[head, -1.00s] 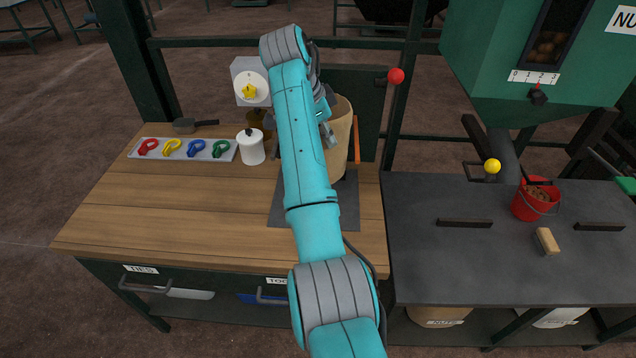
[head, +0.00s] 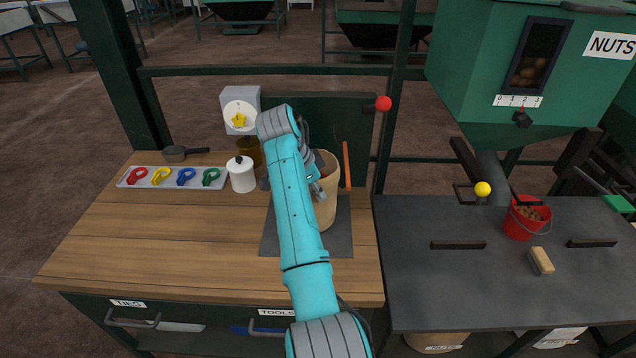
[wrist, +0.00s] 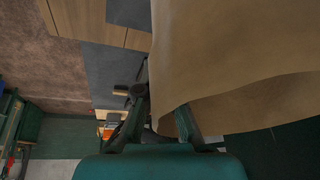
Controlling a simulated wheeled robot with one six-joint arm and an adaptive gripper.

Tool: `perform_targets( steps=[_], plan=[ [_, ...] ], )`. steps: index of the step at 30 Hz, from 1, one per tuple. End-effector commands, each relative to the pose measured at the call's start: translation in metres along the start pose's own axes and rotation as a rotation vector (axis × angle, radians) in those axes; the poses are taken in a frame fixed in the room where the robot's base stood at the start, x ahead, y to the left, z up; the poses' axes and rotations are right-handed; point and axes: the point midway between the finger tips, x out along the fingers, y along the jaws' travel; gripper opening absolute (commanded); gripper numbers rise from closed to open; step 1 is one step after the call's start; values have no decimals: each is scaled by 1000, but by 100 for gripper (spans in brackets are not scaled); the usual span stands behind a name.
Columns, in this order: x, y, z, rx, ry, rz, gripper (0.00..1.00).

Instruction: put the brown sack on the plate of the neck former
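The brown sack (head: 327,205) is an upright, open-topped paper sack over the dark grey plate (head: 340,245) on the wooden bench. I cannot tell whether its bottom touches the plate. An orange upright bar (head: 347,165) stands just right of it.
A white lidded pot (head: 241,175), a tray of coloured ties (head: 172,178) and a dial scale (head: 240,112) are left of the sack. On the right, a dark bench holds a red bucket (head: 522,222) and a brush (head: 541,261) below a green hopper (head: 480,80).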

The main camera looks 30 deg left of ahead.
Motion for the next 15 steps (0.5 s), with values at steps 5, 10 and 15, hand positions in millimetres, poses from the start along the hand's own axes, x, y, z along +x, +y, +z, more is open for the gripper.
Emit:
perform_targets(
  steps=[5,10,15],
  plan=[
    [5,-1,2,3,2,-7,0],
    [5,-1,2,2,2,-6,0],
    [8,0,3,0,0,-1,27]
  ],
)
